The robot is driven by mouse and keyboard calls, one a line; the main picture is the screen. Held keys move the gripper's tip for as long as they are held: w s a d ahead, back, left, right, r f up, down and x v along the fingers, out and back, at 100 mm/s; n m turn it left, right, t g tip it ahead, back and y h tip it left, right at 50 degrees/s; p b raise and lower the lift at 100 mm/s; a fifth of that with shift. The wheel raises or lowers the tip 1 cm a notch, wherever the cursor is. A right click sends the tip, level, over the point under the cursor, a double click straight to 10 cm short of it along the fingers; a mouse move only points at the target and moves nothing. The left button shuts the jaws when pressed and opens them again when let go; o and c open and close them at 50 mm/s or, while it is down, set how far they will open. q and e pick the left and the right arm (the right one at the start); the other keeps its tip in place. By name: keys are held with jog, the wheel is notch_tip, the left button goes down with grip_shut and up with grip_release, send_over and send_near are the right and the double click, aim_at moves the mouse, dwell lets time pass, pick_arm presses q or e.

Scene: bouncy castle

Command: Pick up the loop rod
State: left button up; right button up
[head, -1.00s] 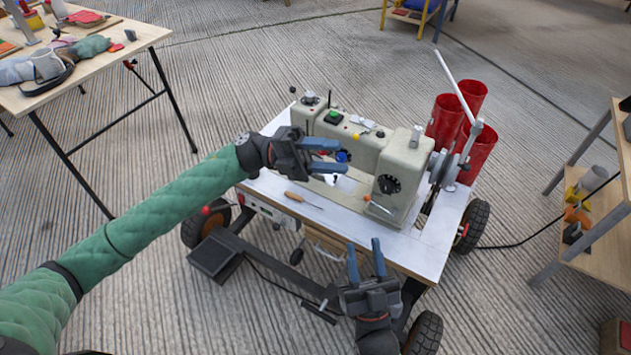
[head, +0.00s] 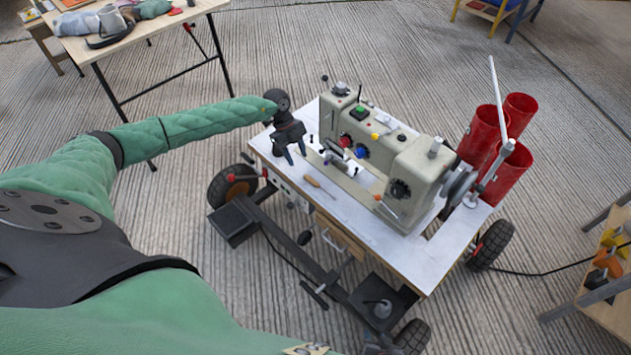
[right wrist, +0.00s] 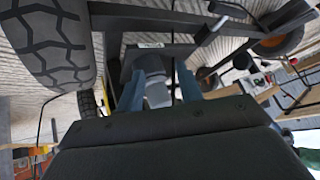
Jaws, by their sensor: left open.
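No item is plainly a loop rod. A thin tool with a wooden handle (head: 318,187) lies on the white sewing table (head: 365,228), left of the sewing machine (head: 385,150). A thin piece with an orange part (head: 382,202) is at the machine's front. My left gripper (head: 297,157) is open and empty above the table's left end, fingers downward, apart from the wooden-handled tool. My right gripper shows in the right wrist view (right wrist: 160,88), fingers apart. A grey cylinder shows between or beyond them; I cannot tell whether they touch it.
Red cylinders (head: 510,165) and a pale upright rod (head: 497,95) stand at the machine's right. The wheeled cart has a black lower frame (head: 290,240). A cluttered table (head: 165,30) is at back left. A shelf (head: 610,300) stands at right.

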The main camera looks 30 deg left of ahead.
aim_at(306, 175)
pick_arm(q)
jog(key=shift+d+f+n, duration=0.2)
jog(key=shift+n, duration=0.3)
jog(key=shift+d+x, duration=0.1)
jog(key=shift+x, duration=1.75)
jog(key=shift+d+x, duration=0.15)
jog(key=shift+x, duration=1.7)
jog(key=shift+w+r, duration=0.1)
jog(key=shift+r, duration=0.05)
grip_shut()
pick_arm(e)
jog(key=shift+w+r, duration=0.1)
jog(key=shift+r, duration=0.6)
pick_arm(q)
jog(key=shift+r, duration=0.1)
